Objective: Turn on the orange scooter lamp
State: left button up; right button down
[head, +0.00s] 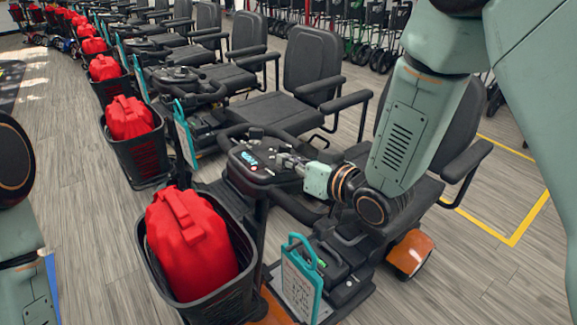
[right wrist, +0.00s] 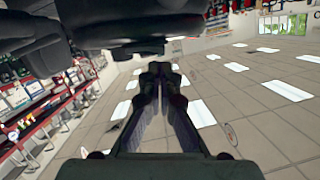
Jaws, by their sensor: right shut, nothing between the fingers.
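The orange scooter is nearest, with an orange rear fender (head: 411,251) and a black seat partly hidden by my right arm. Its black control panel (head: 252,165) has a small lit teal display and small controls, too small to tell apart. I cannot make out the lamp or its switch. My right gripper (head: 286,161) is shut and empty at the panel's right side; I cannot tell whether it touches. In the right wrist view its fingers (right wrist: 161,72) are together, below dark scooter parts (right wrist: 120,25). My left gripper is out of view; only my left arm shows.
More scooters (head: 315,65) line up behind, close together. Open floor (head: 85,225) lies at left.

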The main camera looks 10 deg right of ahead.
jog(key=shift+s+f, duration=0.1)
jog(key=shift+f, duration=0.1)
jog(key=shift+a+f, duration=0.2)
jog(key=shift+f, duration=0.15)
jog(key=shift+s, duration=0.1)
jog(key=shift+r, duration=0.1)
